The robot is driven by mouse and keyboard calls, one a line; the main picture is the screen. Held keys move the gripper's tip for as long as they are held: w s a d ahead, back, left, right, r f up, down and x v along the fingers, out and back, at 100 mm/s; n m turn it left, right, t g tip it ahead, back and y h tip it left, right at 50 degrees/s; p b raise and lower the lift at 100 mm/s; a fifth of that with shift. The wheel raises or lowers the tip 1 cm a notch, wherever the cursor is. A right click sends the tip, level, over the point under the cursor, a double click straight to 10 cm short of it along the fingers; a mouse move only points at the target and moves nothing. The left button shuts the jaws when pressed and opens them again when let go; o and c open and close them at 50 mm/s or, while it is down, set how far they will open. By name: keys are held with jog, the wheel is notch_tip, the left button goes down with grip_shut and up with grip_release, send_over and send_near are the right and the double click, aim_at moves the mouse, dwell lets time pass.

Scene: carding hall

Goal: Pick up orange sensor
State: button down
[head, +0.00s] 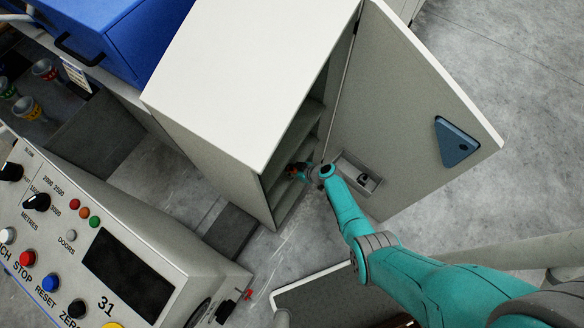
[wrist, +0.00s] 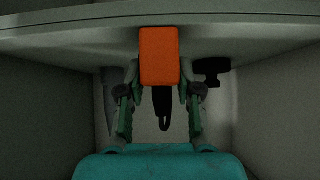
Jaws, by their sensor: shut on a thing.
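The orange sensor (wrist: 160,56) is a block with rounded corners, upright in the middle of the wrist view. A dark loop-like piece (wrist: 162,108) shows below it. My gripper (wrist: 160,78) is shut on the sensor, with one finger at each side; the sensor hides the fingertips. In the head view my gripper (head: 299,171) reaches into the open cabinet at a lower shelf. The sensor cannot be made out clearly there.
The cabinet (head: 235,75) has walls close on both sides and a shelf edge (wrist: 60,17) above. A grey thing (wrist: 111,88) and a black knob-like thing (wrist: 211,70) flank the sensor. The open door (head: 400,120) stands right; a control panel (head: 185,255) stands left.

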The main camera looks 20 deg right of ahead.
jog(key=shift+s, duration=0.1)
jog(key=c, duration=0.7)
grip_release()
jog(key=shift+d, duration=0.1)
jog(key=v, duration=1.2)
